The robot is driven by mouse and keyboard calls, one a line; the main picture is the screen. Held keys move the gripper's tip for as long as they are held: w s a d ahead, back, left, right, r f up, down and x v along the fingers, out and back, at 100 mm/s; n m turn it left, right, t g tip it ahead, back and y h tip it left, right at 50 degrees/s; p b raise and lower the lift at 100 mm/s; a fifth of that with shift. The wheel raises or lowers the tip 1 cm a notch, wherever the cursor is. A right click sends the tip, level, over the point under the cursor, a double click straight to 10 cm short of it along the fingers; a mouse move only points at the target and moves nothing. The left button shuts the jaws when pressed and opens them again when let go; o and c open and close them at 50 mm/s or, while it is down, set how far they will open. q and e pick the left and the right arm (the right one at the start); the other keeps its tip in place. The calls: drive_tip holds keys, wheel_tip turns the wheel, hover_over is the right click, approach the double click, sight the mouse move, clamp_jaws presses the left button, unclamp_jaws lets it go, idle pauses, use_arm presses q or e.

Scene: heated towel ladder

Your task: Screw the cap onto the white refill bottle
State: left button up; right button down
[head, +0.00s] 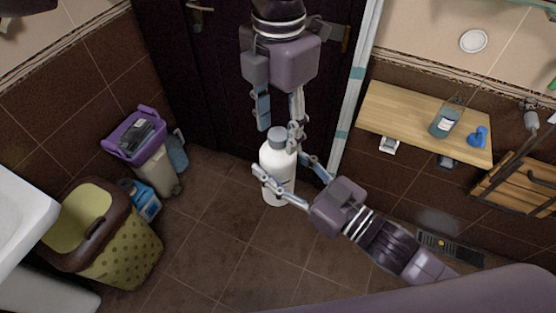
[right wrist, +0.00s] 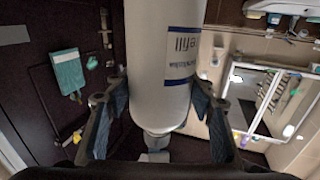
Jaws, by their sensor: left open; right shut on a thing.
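The white refill bottle (head: 277,172) stands upright in the middle of the head view. Its grey cap (head: 278,138) sits at the bottle's top; I cannot tell whether its threads are engaged. My left gripper (head: 280,135) comes down from above, open, with a finger on either side of the cap. My right gripper (head: 279,178) reaches in from the lower right and is shut on the bottle's body. In the right wrist view the bottle (right wrist: 160,60) appears inverted, with upside-down blue lettering, between my right fingers (right wrist: 158,115). Its narrow end points down there.
A wooden shelf (head: 390,112) with a glass jar (head: 445,122) and a blue object (head: 478,137) is at the right. The tiled floor (head: 225,235) between is clear.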

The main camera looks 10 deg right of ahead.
use_arm(q)
wheel_tip(320, 180, up, 11)
drive_tip(key=shift+r, duration=0.2)
idle(0.3)
